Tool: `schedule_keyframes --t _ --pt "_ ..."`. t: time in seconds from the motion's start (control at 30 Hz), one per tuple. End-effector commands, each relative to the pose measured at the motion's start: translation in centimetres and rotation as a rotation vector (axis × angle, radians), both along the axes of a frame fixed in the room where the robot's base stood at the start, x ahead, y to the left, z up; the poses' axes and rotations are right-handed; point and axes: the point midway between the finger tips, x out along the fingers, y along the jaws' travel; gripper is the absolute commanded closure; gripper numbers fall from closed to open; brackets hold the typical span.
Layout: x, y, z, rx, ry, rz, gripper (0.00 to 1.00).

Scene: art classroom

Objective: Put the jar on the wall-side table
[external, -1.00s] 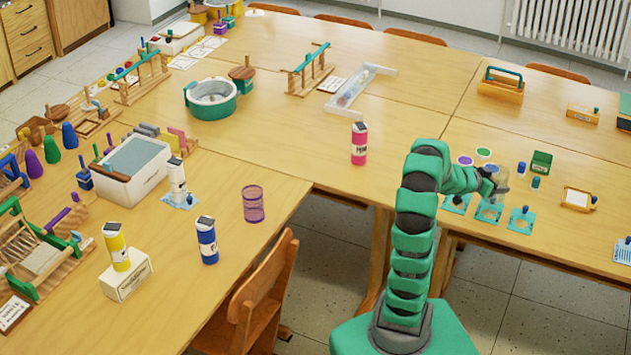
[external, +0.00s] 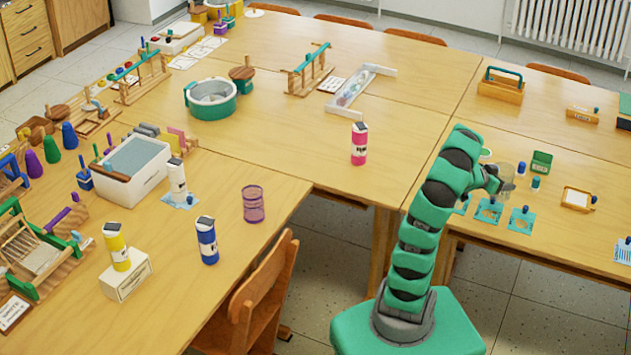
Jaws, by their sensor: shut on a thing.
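The jar (external: 507,171) looks clear and see-through, and shows small just beyond the end of my arm in the external view. My gripper (external: 497,178) is shut on it above the right-hand table (external: 560,240). The fingers are partly hidden by my wrist, so the exact grip is unclear. The jar appears upright and its lower edge is hard to make out. The right-hand table joins the long table (external: 290,130) in the middle. Which of these is the wall-side table I cannot tell for sure; a radiator wall lies behind the right-hand one.
Teal cards (external: 522,219), a green box (external: 541,162), a small green-and-blue bottle (external: 535,183) and a framed tray (external: 577,199) are near the jar. A pink bottle (external: 359,144) stands left of my arm. Table surface behind the green box is clear.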

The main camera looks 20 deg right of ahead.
Motion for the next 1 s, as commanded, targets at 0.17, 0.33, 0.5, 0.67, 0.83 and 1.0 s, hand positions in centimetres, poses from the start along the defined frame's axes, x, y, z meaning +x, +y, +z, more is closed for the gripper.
schedule_keyframes --t 0.17,0.33,0.5,0.67,0.83,1.0 --pt "0.5 -0.7 0.0 0.005 -0.001 -0.001 0.56" --pt "0.7 -1.4 0.1 0.002 -0.007 -0.011 0.56" --pt "1.6 -2.3 0.0 0.002 -0.008 -0.006 0.56" --pt "2.1 -3.3 -0.2 0.002 -0.008 -0.009 0.56" --pt "3.1 -5.0 -0.6 -0.004 -0.007 -0.012 0.56" --pt "4.5 -7.2 -0.9 -0.005 -0.004 -0.012 0.56"
